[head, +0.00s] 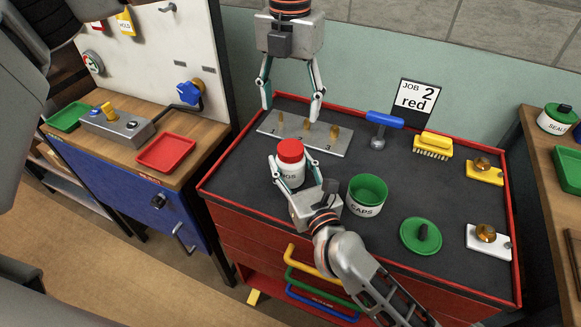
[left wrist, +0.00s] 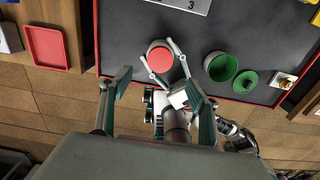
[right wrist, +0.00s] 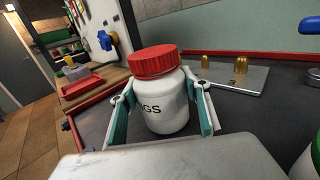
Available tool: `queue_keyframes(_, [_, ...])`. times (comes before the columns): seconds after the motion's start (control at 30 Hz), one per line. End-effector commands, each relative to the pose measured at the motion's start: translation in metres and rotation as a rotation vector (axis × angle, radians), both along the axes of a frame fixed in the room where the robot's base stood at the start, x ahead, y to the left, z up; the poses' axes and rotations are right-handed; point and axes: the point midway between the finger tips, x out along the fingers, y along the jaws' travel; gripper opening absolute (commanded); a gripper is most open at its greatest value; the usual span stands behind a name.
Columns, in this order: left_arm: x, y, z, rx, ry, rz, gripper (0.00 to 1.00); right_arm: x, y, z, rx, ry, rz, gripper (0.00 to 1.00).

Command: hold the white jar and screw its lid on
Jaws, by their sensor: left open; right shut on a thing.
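The white jar (head: 291,176) stands upright on the dark bench top, with dark lettering on its side. Its red lid (head: 290,151) sits on its mouth; in the right wrist view the lid (right wrist: 153,61) looks slightly tilted. I cannot tell how far it is threaded. My right gripper (head: 293,166) is shut around the jar body (right wrist: 168,108), one finger on each side below the lid. My left gripper (head: 291,108) is open and empty, above and behind the jar. In the left wrist view the red lid (left wrist: 160,59) shows from above, beyond the open fingers.
A metal plate with brass pegs (head: 270,124) lies behind the jar. A green-topped CAPS tub (head: 365,207) stands right of it, with a green lid (head: 421,236) farther right. A blue-handled tool (head: 379,138) and yellow brush (head: 433,143) lie at the back.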

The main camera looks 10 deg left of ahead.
Motion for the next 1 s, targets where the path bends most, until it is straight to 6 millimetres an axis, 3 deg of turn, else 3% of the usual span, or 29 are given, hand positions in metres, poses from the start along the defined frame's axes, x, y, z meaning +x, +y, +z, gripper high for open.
queue_keyframes(0.43, [-0.0005,-0.0003,0.0107,0.0,0.001,-0.001,0.61,0.0,-0.0001,-0.0005,-0.001,0.001,0.0,0.0])
queue_keyframes(0.47, [-0.0005,-0.0002,0.0107,0.0,0.001,-0.001,0.61,0.0,-0.0001,-0.0005,-0.001,0.001,0.0,0.55])
queue_keyframes(0.5, [-0.0004,-0.0002,0.0106,0.0,0.001,-0.001,0.61,0.0,-0.0001,-0.0005,-0.001,0.001,0.0,0.65])
queue_keyframes(0.87, [-0.0004,-0.0002,0.0105,0.0,0.001,-0.001,0.61,-0.0009,-0.0007,-0.0003,0.0,0.0,0.0,0.66])
queue_keyframes(1.0, [-0.0004,-0.0001,0.0105,0.0,0.001,-0.001,0.61,-0.0095,-0.0068,-0.0008,-0.001,0.0,0.0,0.66])
